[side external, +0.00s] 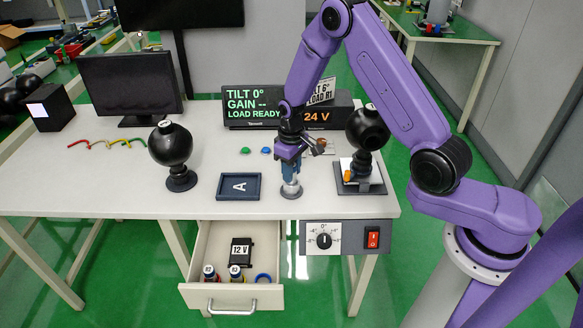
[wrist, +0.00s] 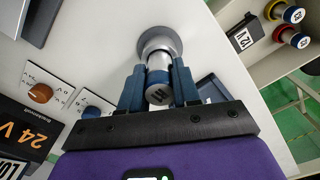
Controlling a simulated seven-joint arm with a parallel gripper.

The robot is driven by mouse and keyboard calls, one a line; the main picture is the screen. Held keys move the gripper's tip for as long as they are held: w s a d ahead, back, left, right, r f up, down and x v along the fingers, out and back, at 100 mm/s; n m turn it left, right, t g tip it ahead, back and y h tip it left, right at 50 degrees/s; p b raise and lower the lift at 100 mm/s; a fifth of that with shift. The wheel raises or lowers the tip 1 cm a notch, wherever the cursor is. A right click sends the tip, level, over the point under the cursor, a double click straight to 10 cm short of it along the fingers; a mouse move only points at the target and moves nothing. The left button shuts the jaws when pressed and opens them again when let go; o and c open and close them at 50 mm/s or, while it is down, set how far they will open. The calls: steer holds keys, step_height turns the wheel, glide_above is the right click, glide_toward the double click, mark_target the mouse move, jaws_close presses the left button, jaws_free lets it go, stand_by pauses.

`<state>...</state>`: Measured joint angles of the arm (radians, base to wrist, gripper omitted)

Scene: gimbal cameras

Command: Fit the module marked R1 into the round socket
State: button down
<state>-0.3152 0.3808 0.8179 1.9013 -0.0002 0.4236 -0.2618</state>
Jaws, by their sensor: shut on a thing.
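My gripper (side external: 290,172) is shut on a small silver cylindrical module with a blue band. In the wrist view my gripper (wrist: 158,82) has one dark blue finger on each side of the module (wrist: 158,95). The mark on its end cap is too small and turned to read surely. The module is in line with a round silver stand (wrist: 160,42) on the table, also seen below the gripper in the side view (side external: 291,190). I cannot tell whether it is seated there or just clear. A black ball (side external: 367,128) with a round opening sits on a mount at right.
Another black ball (side external: 170,145) stands left, beside a tray marked A (side external: 239,187). The open drawer (side external: 232,296) holds two modules, a 12 V box (side external: 240,252) and a blue ring. A display (side external: 252,106) reads TILT 0°, LOAD READY. A knob panel (side external: 346,238) is at the front edge.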

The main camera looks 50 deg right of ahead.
steer(key=shift+f, duration=0.7)
steer(key=c, duration=0.7)
jaws_free()
steer(key=shift+c, duration=0.2)
steer(key=shift+r, duration=0.1)
step_height(320, 180, up, 17)
steer(key=shift+r, duration=0.1)
